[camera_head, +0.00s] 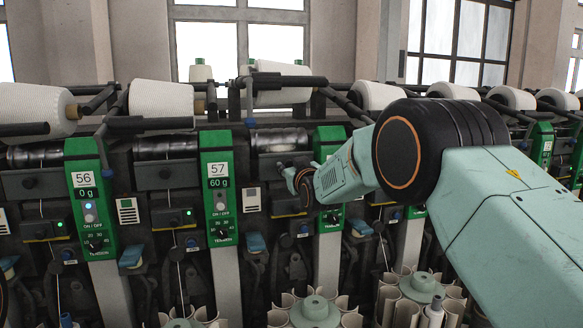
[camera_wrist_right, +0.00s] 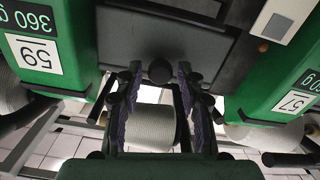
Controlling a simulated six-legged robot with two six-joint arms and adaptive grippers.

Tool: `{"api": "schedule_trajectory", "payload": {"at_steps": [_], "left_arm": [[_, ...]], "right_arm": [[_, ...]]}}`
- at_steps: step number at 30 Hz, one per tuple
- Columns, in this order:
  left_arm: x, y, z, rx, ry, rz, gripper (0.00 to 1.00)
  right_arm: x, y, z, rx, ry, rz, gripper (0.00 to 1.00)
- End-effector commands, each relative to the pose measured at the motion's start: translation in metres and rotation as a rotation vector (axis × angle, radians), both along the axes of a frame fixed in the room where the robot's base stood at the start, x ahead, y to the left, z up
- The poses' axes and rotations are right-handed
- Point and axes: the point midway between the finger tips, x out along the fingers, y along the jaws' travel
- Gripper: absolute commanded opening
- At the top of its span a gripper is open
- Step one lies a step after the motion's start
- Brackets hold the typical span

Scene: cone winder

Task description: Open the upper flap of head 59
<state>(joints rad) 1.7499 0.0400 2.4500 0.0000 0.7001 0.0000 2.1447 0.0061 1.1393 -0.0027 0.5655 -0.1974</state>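The green panel of head 59 (camera_wrist_right: 40,45) is at the upper left of the wrist view, its label upside down with "360 g". The panel of head 57 (camera_wrist_right: 290,85) is at right there; in the head view it (camera_head: 219,185) stands left of my right gripper (camera_head: 300,187). In the wrist view my right gripper (camera_wrist_right: 155,100) has its two fingers apart. A round dark knob (camera_wrist_right: 160,70) on a dark panel (camera_wrist_right: 205,45) shows between the fingertips; contact cannot be told. I cannot tell which part is the upper flap. My left gripper is not in view.
A white yarn cone (camera_wrist_right: 152,125) shows between the fingers, seemingly behind them. The panel of head 56 (camera_head: 90,200) stands further left. Dark cone arms (camera_head: 290,82) stick out above. My right arm hides the machine's right part.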

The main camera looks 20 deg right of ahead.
Motion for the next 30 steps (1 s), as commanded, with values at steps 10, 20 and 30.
{"api": "schedule_trajectory", "payload": {"at_steps": [10, 20, 30], "left_arm": [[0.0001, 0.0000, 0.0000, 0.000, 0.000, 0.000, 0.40], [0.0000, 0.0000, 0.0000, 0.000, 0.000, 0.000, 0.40], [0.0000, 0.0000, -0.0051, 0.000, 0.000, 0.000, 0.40]], "right_arm": [[-0.0001, 0.0000, -0.0006, 0.000, 0.001, 0.000, 0.06], [-0.0002, -0.0002, -0.0014, 0.000, 0.003, -0.001, 0.00], [-0.0010, -0.0002, -0.0041, 0.000, -0.009, 0.000, 0.00]]}}
